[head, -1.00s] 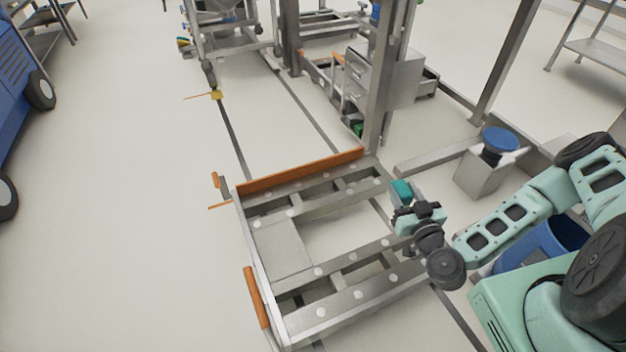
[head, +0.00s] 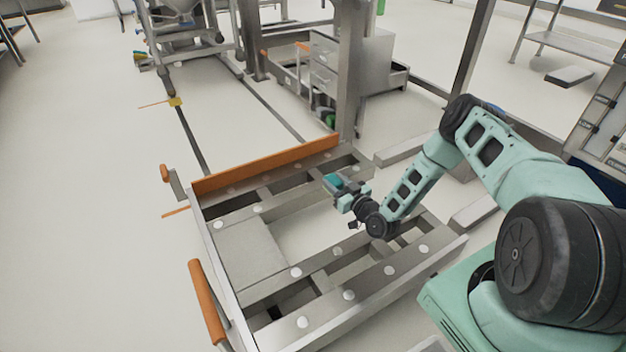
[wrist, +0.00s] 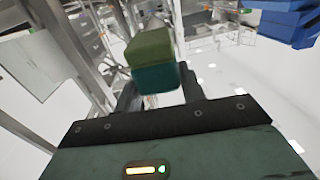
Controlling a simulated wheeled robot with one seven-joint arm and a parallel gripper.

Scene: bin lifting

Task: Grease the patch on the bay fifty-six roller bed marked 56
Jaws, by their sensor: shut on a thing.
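The roller bed (head: 250,222) is a low grey metal frame with round pale rollers on its rails and an orange bar (head: 265,165) along its far side. No number 56 is legible on it. A flat grey plate (head: 250,255) lies in its left half; I cannot tell whether it is the patch. My gripper (head: 334,183) hangs above the right half of the bed, apart from the plate. It is shut on a teal block with an olive-green layer, which also shows in the wrist view (wrist: 155,78). The gripper fingers are partly hidden behind the block there.
An orange handle (head: 207,300) sticks up at the bed's near left corner. A steel post (head: 350,75) rises behind the bed, with a grey cabinet (head: 355,60) and a cart beyond. The floor to the left is clear.

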